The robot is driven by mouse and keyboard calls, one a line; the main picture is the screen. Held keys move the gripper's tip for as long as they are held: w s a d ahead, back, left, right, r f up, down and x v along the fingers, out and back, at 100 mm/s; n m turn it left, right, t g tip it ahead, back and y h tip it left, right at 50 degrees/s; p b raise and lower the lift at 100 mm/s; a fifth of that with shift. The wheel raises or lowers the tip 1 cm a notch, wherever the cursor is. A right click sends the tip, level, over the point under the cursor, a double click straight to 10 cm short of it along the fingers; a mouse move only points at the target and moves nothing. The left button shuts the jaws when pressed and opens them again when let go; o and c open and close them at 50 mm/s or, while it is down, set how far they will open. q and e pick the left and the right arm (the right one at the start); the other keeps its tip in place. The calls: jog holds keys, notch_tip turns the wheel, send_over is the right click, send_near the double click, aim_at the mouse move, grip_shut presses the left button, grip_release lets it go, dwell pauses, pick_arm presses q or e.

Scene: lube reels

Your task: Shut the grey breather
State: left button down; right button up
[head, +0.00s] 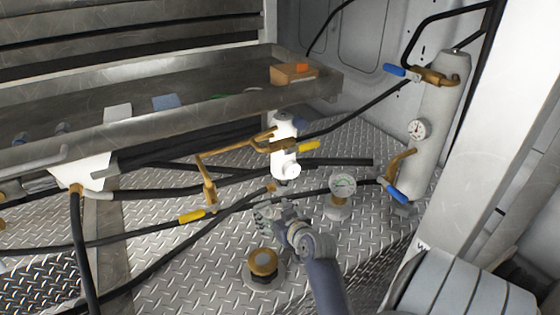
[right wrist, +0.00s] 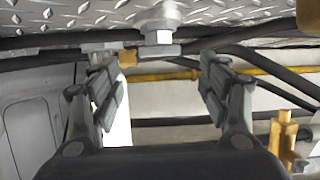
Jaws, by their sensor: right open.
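In the right wrist view, a grey metal fitting (right wrist: 161,37) with a hex body and a flat cap sits on the diamond plate, which appears at the top. It looks like the grey breather; I cannot tell its setting. My right gripper (right wrist: 157,67) is open, its fingers to either side of the view, with the cap just beyond the tips. Nothing is held. In the head view, my right gripper (head: 268,212) is low over the floor plate, and the grey breather is not clearly visible there, likely hidden by it. My left gripper is not in view.
A brass-capped fitting (head: 263,264) stands close in front of my right gripper. A grey cylinder (head: 440,110) stands right; a metal tray (head: 215,112) overhangs behind.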

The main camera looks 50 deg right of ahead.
jog(key=v, duration=0.5)
jog(key=shift+s+a, duration=0.1)
jog(key=shift+s, duration=0.05)
dwell(0.4)
